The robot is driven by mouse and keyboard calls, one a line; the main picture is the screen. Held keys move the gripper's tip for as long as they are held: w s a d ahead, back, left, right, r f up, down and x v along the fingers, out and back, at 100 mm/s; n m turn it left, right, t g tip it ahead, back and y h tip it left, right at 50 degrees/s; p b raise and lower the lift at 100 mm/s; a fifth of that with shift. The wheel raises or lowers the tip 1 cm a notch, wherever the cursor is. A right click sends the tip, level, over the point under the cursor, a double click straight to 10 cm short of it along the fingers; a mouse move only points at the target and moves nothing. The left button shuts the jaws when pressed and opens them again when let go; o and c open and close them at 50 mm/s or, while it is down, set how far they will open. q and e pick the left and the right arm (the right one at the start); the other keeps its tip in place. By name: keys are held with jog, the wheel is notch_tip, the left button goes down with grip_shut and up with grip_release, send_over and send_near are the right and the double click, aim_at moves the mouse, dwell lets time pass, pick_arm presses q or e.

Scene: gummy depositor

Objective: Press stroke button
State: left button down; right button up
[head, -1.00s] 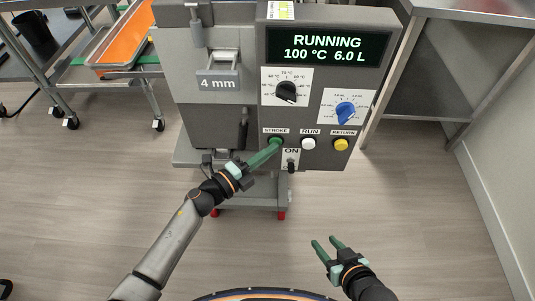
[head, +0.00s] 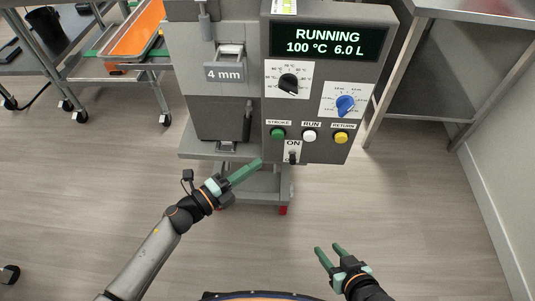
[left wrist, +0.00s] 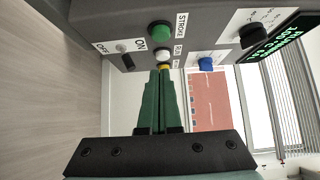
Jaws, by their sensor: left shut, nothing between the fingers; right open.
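The green stroke button (head: 278,134) sits under its STROKE label on the machine's control panel, left of the white run button (head: 309,136) and the yellow return button (head: 341,138). My left gripper (head: 259,163) is shut and empty, below and left of the stroke button and apart from it. In the left wrist view the stroke button (left wrist: 160,30) is in plain sight, beyond the fingertips of my left gripper (left wrist: 160,72). My right gripper (head: 328,250) is open and empty, low over the floor at the lower right.
The display (head: 329,42) reads RUNNING, 100 °C, 6.0 L. An ON/OFF switch (head: 292,157) is below the buttons, with a black dial (head: 289,85) and a blue dial (head: 345,105) above. A steel table (head: 470,12) stands at right. The floor in front is clear.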

pick_arm(q)
jog(key=shift+v, duration=2.05)
pick_arm(e)
jog(key=shift+w, duration=0.15)
